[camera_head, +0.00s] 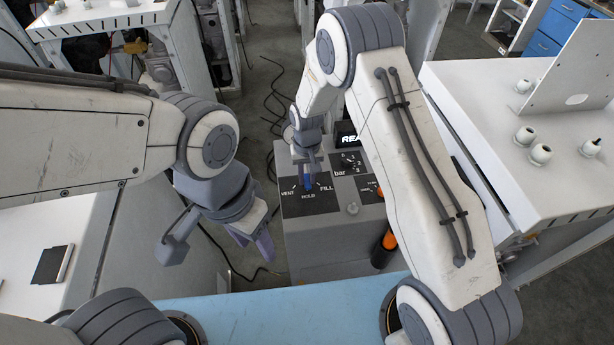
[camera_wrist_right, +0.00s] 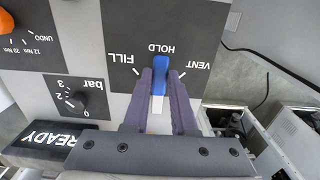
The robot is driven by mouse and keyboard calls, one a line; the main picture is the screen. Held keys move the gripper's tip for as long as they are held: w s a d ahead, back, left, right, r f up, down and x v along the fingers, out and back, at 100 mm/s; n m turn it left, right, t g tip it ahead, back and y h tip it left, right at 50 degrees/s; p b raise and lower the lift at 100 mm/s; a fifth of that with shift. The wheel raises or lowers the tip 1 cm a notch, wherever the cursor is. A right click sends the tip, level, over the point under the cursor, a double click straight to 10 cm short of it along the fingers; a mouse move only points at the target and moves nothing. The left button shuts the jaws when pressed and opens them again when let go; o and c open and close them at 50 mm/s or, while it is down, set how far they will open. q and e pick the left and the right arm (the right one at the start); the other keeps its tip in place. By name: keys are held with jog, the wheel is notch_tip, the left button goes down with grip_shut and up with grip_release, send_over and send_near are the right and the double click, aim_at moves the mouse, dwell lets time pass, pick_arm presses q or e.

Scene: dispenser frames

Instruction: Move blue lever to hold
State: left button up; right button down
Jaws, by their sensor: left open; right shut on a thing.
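The blue lever (camera_head: 307,183) stands on a black plate (camera_head: 322,203) with VENT, HOLD and FILL printed on it, on top of a grey dispenser box. In the right wrist view, the blue lever (camera_wrist_right: 159,78) has its blue end close to the HOLD label, between the FILL and VENT marks. My right gripper (camera_wrist_right: 160,84) has its two dark fingers on both sides of the lever, shut on it; in the head view it (camera_head: 308,172) comes down from above. My left gripper (camera_head: 217,249) is open and empty, left of the box.
A bar dial (camera_head: 352,163) and a READY display (camera_head: 345,138) are on the box behind the lever. An orange-and-black handle (camera_head: 389,240) is at its right side. A white table with pegs (camera_head: 524,135) stands at the right. Cables lie on the floor behind.

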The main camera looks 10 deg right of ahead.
aim_at(307, 181)
jog(key=c, duration=0.7)
grip_release()
notch_tip(307, 181, up, 10)
jog(key=b, duration=0.2)
jog(key=shift+r+b, duration=0.25)
jog(key=shift+b, duration=0.05)
